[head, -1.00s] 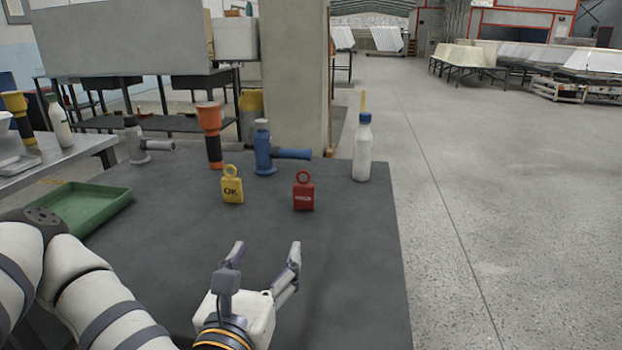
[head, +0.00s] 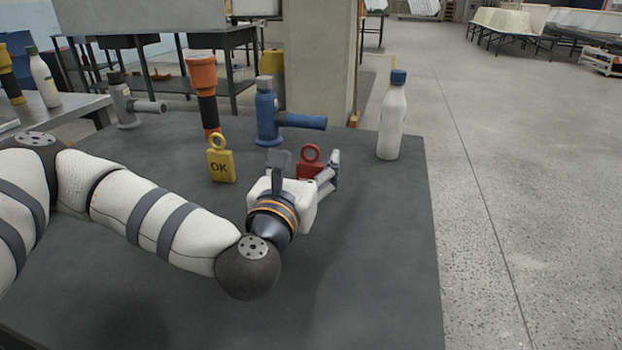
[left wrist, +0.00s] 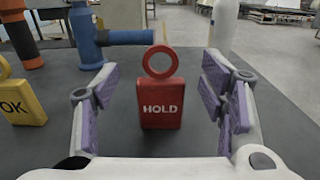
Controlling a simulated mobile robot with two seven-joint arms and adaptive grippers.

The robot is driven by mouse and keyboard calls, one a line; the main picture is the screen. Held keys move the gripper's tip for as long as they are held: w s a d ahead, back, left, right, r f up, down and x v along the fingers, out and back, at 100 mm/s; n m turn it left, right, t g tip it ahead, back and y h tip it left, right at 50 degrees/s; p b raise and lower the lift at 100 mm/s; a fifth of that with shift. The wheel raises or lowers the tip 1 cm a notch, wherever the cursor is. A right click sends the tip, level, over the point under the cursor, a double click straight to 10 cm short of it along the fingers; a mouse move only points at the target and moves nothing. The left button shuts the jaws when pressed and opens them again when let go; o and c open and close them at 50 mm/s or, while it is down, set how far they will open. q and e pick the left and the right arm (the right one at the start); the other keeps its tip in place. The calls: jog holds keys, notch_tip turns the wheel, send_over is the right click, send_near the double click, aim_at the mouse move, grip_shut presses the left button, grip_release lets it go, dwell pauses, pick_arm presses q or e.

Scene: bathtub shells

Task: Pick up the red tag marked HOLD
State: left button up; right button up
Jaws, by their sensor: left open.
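The red tag (left wrist: 161,104) stands upright on the dark table, with a ring on top and HOLD in white letters in the left wrist view. In the head view the red tag (head: 311,157) is partly hidden behind my left gripper (head: 312,172). In the left wrist view my left gripper (left wrist: 160,110) is open. Its purple-padded fingers are apart to the left and right of the tag, with gaps on both sides. The tag looks just ahead of or between the fingertips; I cannot tell which. My right gripper is not in view.
A yellow OK tag (head: 221,164) stands left of the red tag. Behind are a blue tool (head: 268,112), an orange-and-black torch-like object (head: 204,85) and a grey tool (head: 124,103). A white bottle (head: 391,121) stands to the right. The front of the table (head: 370,270) is clear.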

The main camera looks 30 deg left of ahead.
pick_arm(q)
jog(key=shift+x, duration=1.25)
jog(key=c, duration=1.2)
